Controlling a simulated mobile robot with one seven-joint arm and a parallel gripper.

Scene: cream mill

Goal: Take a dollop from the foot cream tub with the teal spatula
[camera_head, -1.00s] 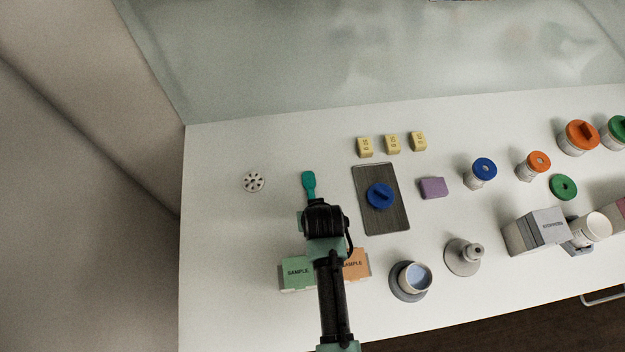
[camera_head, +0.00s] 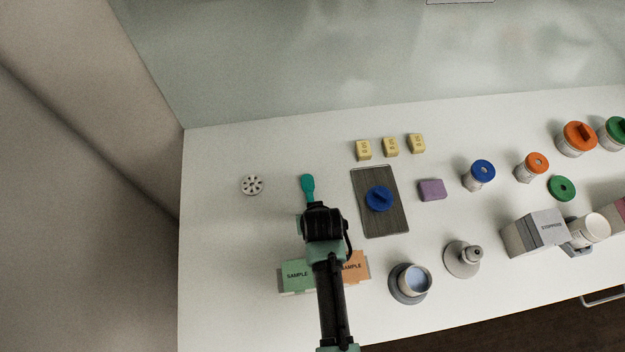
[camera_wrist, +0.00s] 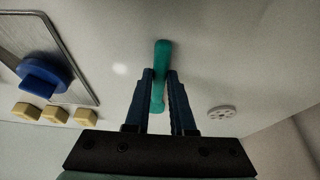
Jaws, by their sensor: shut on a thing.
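The teal spatula (camera_head: 307,186) shows just beyond my gripper in the head view, over the left part of the table. In the wrist view the spatula (camera_wrist: 162,52) passes between the two fingers of my gripper (camera_wrist: 160,74), which is shut on it. I cannot tell whether it is clear of the table. An open tub with pale blue contents (camera_head: 415,280) stands on a grey round base at the front, right of my arm. No label on it can be read, so I cannot tell whether it is the foot cream tub. My wrist hides the fingers in the head view.
A blue lid (camera_head: 379,199) lies on a dark tray (camera_head: 395,225) right of my gripper. Green (camera_head: 297,275) and orange (camera_head: 354,266) sample boxes are by my arm. Yellow blocks (camera_head: 390,147) stand behind, a slotted white disc (camera_head: 252,185) left. Lidded jars (camera_head: 479,176) and a stoppers box (camera_head: 536,233) are right.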

